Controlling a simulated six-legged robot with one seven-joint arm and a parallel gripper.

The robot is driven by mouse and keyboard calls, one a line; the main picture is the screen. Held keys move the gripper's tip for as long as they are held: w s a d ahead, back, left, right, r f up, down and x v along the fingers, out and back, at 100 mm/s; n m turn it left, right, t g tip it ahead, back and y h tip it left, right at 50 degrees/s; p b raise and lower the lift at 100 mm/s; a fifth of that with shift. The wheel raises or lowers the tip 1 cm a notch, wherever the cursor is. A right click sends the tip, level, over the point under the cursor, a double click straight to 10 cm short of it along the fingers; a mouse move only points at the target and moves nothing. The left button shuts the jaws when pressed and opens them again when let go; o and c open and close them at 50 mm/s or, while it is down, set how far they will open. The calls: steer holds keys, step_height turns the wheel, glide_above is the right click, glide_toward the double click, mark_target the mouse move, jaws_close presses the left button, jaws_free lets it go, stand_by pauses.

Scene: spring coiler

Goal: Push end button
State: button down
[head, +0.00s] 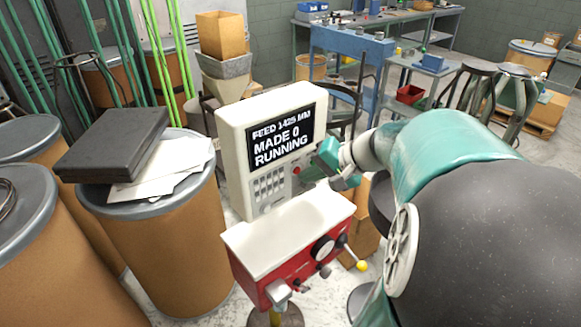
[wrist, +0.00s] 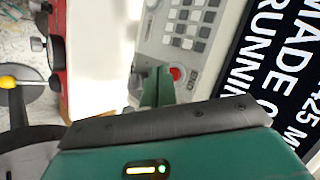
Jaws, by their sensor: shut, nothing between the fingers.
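The white control box (head: 232,126) stands upright with a screen (head: 281,138) reading "FEED 1425 MM, MADE 0, RUNNING". A red round button (head: 297,170) sits below the screen's right part; it also shows in the wrist view (wrist: 176,73), close beside my fingertips. A keypad (head: 270,188) is to its left. My gripper (head: 327,158) is shut and empty, in front of the panel's right side. In the wrist view its green fingers (wrist: 158,86) point at the panel near the red button; contact cannot be told.
A red machine (head: 285,255) with a pale top, knobs and a yellow-tipped lever (head: 361,265) stands just below the panel. Brown drums (head: 160,235) crowd the left, one bearing a black case (head: 115,143). Benches (head: 345,60) and stools stand behind.

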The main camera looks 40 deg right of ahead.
steer(key=shift+w, duration=0.5)
stand_by(0.7)
stand_by(0.3)
steer(key=shift+s, duration=0.8)
steer(key=s, duration=0.5)
stand_by(0.8)
